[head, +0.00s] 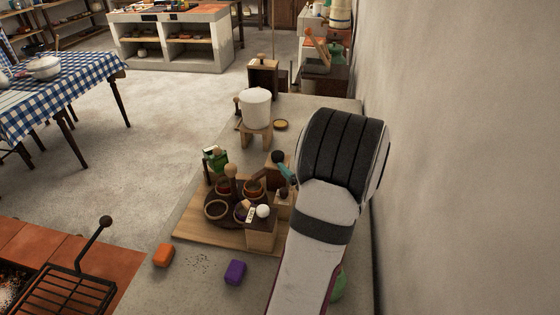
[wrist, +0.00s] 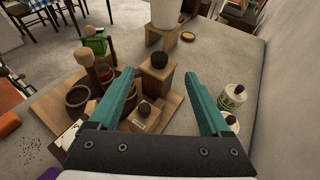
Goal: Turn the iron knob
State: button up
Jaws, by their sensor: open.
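In the wrist view a dark round knob (wrist: 159,61) sits on top of a wooden block. A second, smaller dark knob (wrist: 144,108) sits on a low pale wooden box nearer to me. Both look like dark metal; I cannot tell for sure which is the iron one. In the head view the larger dark knob (head: 278,157) shows just left of my arm. My gripper (wrist: 160,77) is open and empty, its teal fingers spread, with the larger knob ahead between the fingertips in the picture. In the head view my arm hides most of the gripper.
A wooden board (head: 200,230) carries round pots, a green tin (head: 215,158) and a box with a white ball (head: 263,211). A white pot (head: 256,108) on a stand is behind. Bottles (wrist: 232,97) stand right of my gripper. A wall (head: 460,150) closes the right side.

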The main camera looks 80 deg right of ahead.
jog(key=s, duration=0.2)
jog(key=n+y, duration=0.1)
send_near(278, 154)
jog(key=shift+t, duration=0.3)
jog(key=x, duration=0.8)
jog(key=shift+d+f, duration=0.25)
grip_shut()
jog(key=shift+w+m+g+h, duration=0.2)
jog(key=shift+m+g+h, duration=0.6)
jog(key=shift+m+g, duration=0.45)
jog(key=shift+a+m+g, duration=0.1)
jog(key=shift+m+g, duration=0.15)
